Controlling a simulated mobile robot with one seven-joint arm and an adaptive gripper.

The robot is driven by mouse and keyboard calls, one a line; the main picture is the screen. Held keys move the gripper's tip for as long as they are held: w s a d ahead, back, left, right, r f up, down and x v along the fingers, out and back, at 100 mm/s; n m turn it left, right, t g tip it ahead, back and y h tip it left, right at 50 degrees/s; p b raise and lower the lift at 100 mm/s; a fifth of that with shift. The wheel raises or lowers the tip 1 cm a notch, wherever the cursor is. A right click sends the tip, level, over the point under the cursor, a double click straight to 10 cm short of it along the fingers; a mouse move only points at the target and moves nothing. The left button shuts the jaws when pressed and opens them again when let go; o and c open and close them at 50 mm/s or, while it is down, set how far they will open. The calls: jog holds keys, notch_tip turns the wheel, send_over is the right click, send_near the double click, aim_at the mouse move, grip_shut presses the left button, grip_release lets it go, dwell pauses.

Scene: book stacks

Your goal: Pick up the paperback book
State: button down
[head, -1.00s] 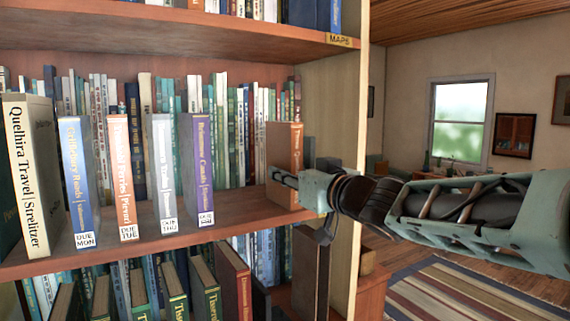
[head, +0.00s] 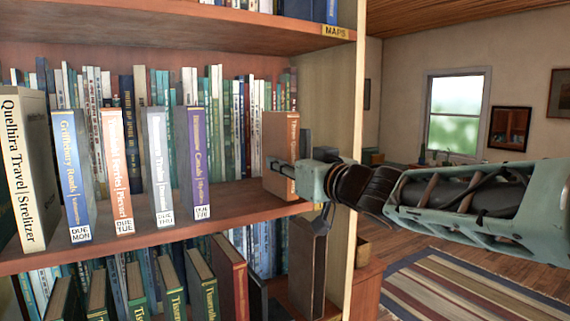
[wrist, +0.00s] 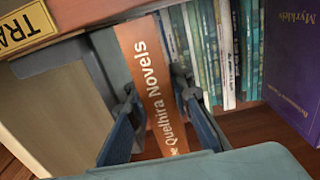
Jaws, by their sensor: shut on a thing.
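An orange-brown book (head: 281,132) stands upright near the right end of the middle shelf. In the wrist view its spine (wrist: 152,84) reads "Quelhira Novels", with part of the title cut off by my gripper. I cannot tell from its cover whether it is a paperback. My gripper (wrist: 157,88) has one finger on each side of the spine and is shut on this book. In the head view my gripper (head: 284,168) reaches in from the right at the book's lower half. The book's bottom appears to be still on or very close to the shelf board.
Labelled books, including a purple one (head: 200,160), stand along the shelf's front edge to the left. Thin books line the back. A shelf side panel (head: 340,115) is close on the right.

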notch_tip(320, 180, up, 11)
jog(key=p, duration=0.6)
jog(key=shift+d, duration=0.1)
jog(key=shift+s+d+r, duration=0.2)
jog(key=shift+s+r, duration=0.05)
jog(key=shift+s, duration=0.05)
jog(key=p+v, duration=0.1)
jog(key=v, duration=1.8)
jog(key=shift+f+p, duration=0.25)
jog(key=shift+p, duration=0.05)
